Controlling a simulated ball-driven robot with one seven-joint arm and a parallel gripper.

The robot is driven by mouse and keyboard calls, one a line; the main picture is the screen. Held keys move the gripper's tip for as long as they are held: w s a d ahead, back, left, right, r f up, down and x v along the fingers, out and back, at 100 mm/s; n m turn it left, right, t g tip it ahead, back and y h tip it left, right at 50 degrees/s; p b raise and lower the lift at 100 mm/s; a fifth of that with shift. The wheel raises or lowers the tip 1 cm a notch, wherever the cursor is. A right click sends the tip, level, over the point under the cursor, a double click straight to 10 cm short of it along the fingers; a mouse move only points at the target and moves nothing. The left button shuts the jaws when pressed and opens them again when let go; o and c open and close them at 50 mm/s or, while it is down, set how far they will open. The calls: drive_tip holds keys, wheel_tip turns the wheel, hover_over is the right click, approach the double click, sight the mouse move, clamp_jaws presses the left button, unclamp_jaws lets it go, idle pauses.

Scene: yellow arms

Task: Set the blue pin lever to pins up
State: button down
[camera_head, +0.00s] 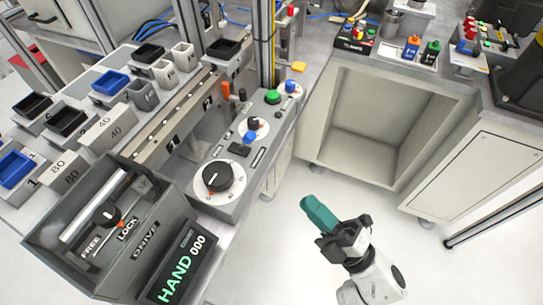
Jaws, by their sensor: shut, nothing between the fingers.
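A small blue knob (249,137), which looks like the blue pin lever, is on the grey control panel (203,203) left of centre. It sits between a large black dial and a smaller black dial. Its up or down setting is too small to tell. My gripper (309,204) is at the lower centre, right of the panel and apart from it, over the white floor. Its teal fingers are shut and empty. They point up and left, toward the panel.
A drive box (107,215) with a FREE/LOCK knob stands at lower left. An open cabinet (375,125) is behind my gripper. The floor between is clear.

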sight(251, 139)
drive_tip(key=p+x, duration=0.3)
drive_tip(key=x, duration=1.1)
drive_tip(key=shift+r, duration=0.1)
drive_tip(key=shift+a+r+g+p, duration=0.1)
drive_tip(key=shift+r+g+p, duration=0.25)
drive_tip(key=shift+p, duration=0.8)
drive_tip(key=h+p, duration=0.1)
drive_tip(key=p, duration=0.1)
drive_tip(key=r+n+g+h+p, duration=0.1)
drive_tip(key=p, duration=0.2)
drive_tip(key=shift+w+a+r, duration=0.2)
drive_tip(key=shift+a+r, duration=0.05)
drive_tip(key=shift+a, duration=0.05)
drive_tip(key=shift+a+r+g+p, duration=0.15)
drive_tip(key=shift+a+g+p, duration=0.15)
drive_tip(key=shift+p, duration=0.3)
drive_tip(key=shift+w+a+r, duration=0.25)
drive_tip(key=shift+a, duration=0.4)
drive_tip(key=shift+w+a+r, duration=0.25)
drive_tip(key=shift+a, duration=0.4)
drive_tip(key=shift+d, duration=0.1)
